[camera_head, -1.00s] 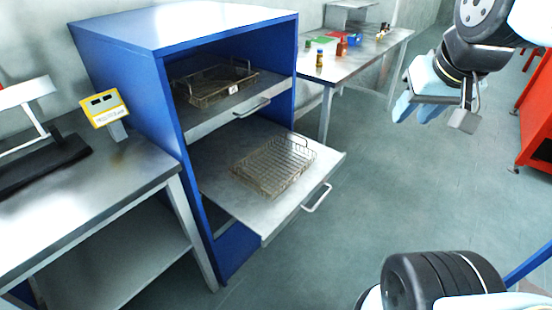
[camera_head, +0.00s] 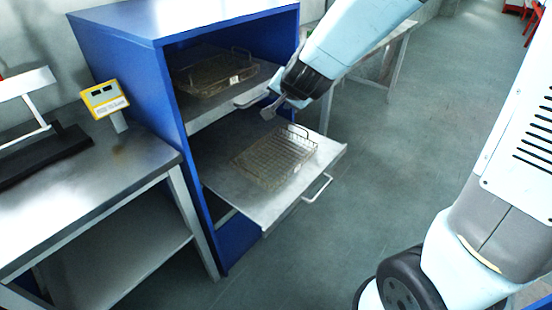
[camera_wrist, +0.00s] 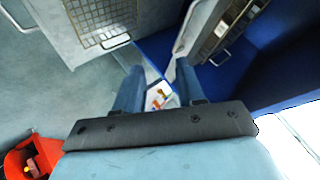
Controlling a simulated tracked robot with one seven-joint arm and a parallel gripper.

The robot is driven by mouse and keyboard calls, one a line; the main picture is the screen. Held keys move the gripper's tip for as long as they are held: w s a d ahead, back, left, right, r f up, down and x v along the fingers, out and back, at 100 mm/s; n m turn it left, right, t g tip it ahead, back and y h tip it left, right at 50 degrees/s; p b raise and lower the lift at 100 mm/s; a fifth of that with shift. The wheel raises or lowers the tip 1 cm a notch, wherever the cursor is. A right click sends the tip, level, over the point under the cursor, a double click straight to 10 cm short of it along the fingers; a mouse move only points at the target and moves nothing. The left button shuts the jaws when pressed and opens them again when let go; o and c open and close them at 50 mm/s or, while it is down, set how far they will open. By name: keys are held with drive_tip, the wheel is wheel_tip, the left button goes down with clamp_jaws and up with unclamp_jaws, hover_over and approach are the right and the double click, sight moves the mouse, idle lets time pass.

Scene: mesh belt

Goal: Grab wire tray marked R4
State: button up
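One wire tray (camera_head: 213,75) with a small white label sits on the upper shelf of the blue cabinet. A second wire tray (camera_head: 274,158) lies on the lower pulled-out shelf, with a raised handle at its far end. No R4 mark is readable on either. My gripper (camera_head: 272,107) hangs by the right front of the upper shelf, above and behind the lower tray. In the wrist view my gripper (camera_wrist: 158,84) has its two blue fingers apart with nothing between them. The lower tray (camera_wrist: 100,14) shows there at upper left, the upper tray (camera_wrist: 216,36) at upper right.
A metal bench (camera_head: 80,205) with a yellow display (camera_head: 104,98) stands at left. The floor (camera_head: 400,170) at right is clear.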

wheel_tip(320, 180, down, 5)
drive_tip(key=a+m+h, duration=0.1)
drive_tip(key=a, duration=0.2)
drive_tip(key=m+t+h, duration=0.1)
drive_tip(key=m+h, duration=0.3)
drive_tip(key=h, duration=0.5)
approach(296, 166)
drive_tip(key=shift+w+d+f, duration=0.45)
drive_tip(key=shift+w+f, duration=0.1)
drive_tip(key=shift+f, duration=0.25)
drive_tip(key=shift+r+x, duration=0.15)
drive_tip(key=shift+x, duration=1.4)
drive_tip(key=shift+r+x, duration=0.1)
drive_tip(key=shift+x, duration=1.4)
drive_tip(key=shift+w, duration=0.15)
clamp_jaws()
